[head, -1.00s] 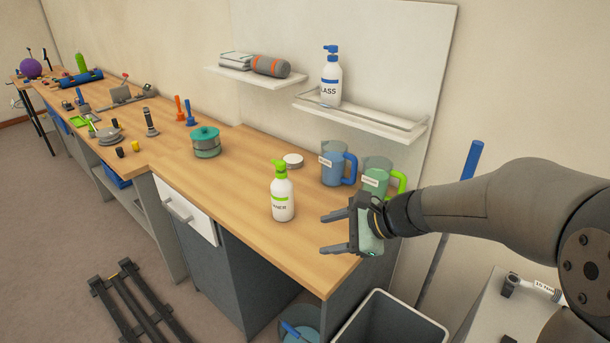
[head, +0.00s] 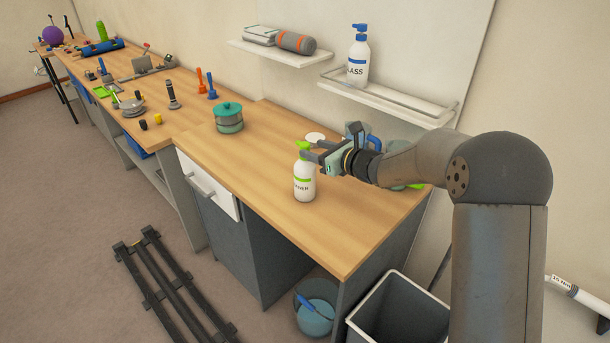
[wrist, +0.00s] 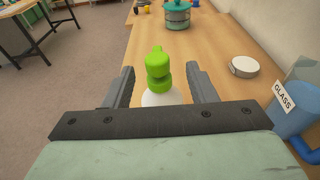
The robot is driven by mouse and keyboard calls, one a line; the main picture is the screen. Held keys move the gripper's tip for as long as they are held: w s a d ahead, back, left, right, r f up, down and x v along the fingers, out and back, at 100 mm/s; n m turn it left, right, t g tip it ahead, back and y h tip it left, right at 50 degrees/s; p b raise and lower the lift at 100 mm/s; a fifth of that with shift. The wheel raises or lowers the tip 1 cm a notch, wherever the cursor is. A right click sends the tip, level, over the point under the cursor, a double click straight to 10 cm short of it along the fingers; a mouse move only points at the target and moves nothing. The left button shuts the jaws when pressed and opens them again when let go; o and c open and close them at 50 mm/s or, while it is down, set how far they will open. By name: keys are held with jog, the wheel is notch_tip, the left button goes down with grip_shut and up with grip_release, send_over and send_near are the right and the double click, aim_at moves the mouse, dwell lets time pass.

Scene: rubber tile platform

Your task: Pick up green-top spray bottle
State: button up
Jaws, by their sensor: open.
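The green-top spray bottle (head: 304,184) stands upright on the wooden bench top, white with a green band and a green spray head. In the wrist view its green top (wrist: 158,70) lies between the two fingers, with part of the white body below it. My gripper (head: 307,157) is at the height of the bottle's upper part, on its right side in the head view. My gripper also shows in the wrist view (wrist: 160,88), open, with a gap between each finger and the bottle's top. The palm hides the bottle's lower body there.
A blue jug (wrist: 295,112) stands right of my gripper, with a white round lid (wrist: 244,67) near it. A teal pot (head: 229,118) stands farther back. A blue-top bottle (head: 357,60) is on the wall shelf. A grey bin (head: 398,315) is below the bench.

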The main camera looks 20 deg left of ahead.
aim_at(300, 142)
jog(key=p+x, duration=0.2)
jog(key=x, duration=0.3)
jog(key=shift+a, duration=0.35)
jog(key=shift+w+a, duration=0.2)
jog(key=shift+c, duration=0.2)
